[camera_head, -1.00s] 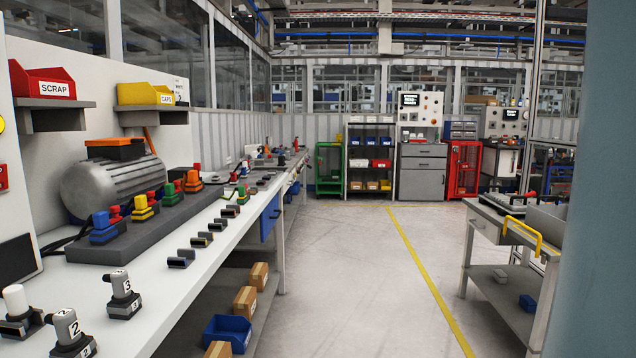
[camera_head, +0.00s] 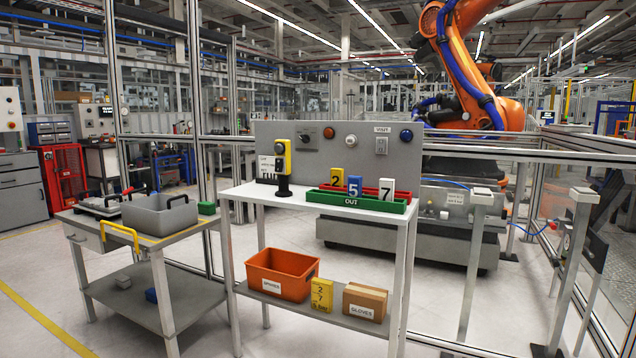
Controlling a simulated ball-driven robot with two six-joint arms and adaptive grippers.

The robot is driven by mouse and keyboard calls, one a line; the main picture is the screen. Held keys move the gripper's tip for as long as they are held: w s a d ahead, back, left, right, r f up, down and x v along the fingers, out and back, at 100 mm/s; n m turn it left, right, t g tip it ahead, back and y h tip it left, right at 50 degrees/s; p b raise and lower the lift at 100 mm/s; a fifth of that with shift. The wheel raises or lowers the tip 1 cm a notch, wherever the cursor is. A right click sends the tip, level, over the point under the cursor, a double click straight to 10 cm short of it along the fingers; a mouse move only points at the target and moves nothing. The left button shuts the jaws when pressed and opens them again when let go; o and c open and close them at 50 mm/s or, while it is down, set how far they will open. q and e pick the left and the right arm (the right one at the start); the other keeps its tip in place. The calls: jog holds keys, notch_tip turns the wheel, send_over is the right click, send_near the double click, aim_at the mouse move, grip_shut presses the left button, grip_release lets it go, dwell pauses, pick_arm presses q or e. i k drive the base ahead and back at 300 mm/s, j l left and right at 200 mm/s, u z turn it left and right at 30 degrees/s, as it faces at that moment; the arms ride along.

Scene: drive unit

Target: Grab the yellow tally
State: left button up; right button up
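A yellow tally (camera_head: 336,177) marked 2 stands upright at the tray area on top of the white stand. A blue tally (camera_head: 354,187) marked 5 and a white tally (camera_head: 386,189) marked 7 stand to its right. A green tray (camera_head: 330,200) labelled OUT is in front, with a red tray edge (camera_head: 408,195) behind it. The trays hide the tallies' lower ends, and I cannot tell which tray holds each. Neither of my grippers is in view.
A yellow-and-black device (camera_head: 283,160) stands left of the trays. Below are an orange SPARES bin (camera_head: 282,274), a yellow numbered sign (camera_head: 321,295) and a GLOVES box (camera_head: 365,301). Floor in front is clear.

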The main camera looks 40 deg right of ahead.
aim_at(337, 174)
jog(key=z, duration=1.55)
jog(key=u, duration=0.45)
jog(key=i+l+u, duration=0.25)
jog(key=u, duration=0.25)
jog(key=i+l+u, duration=0.45)
jog(key=k, duration=0.1)
